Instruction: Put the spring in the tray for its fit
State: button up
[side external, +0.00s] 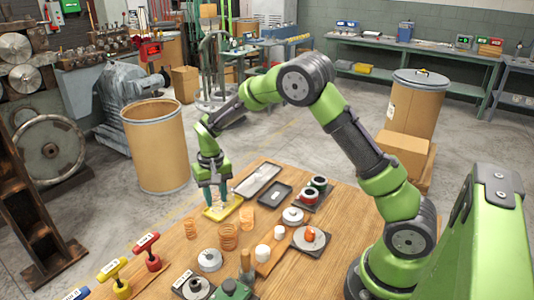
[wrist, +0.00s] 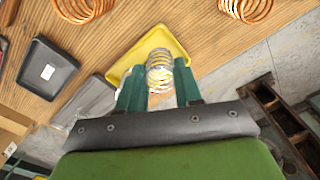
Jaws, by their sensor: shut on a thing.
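My gripper (wrist: 160,82) has its green fingers shut on a silver coil spring (wrist: 160,72). In the wrist view the spring stands out between the fingertips, over the yellow tray (wrist: 133,58). In the side external view my gripper (side external: 213,203) points down at the yellow tray (side external: 232,205) on the table. I cannot tell whether the spring touches the tray floor. A long grey tray (side external: 258,180) and a small black tray (side external: 275,198) lie to the right of it. They also show in the wrist view, the black one (wrist: 47,70) and the grey one (wrist: 97,95).
Copper-coloured springs (side external: 228,238) stand on the wooden table (side external: 165,262) near the yellow tray. Spools (side external: 313,191), metal discs (side external: 209,260) and white cylinders (side external: 262,252) stand to the right and front. Labelled red and yellow T-handled tools (side external: 147,250) are at the front left edge.

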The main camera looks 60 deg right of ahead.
jog(key=shift+f, duration=0.55)
dwell(0.4)
jog(key=o, duration=1.2)
jog(key=shift+r, duration=4.55)
jog(key=shift+f, duration=0.1)
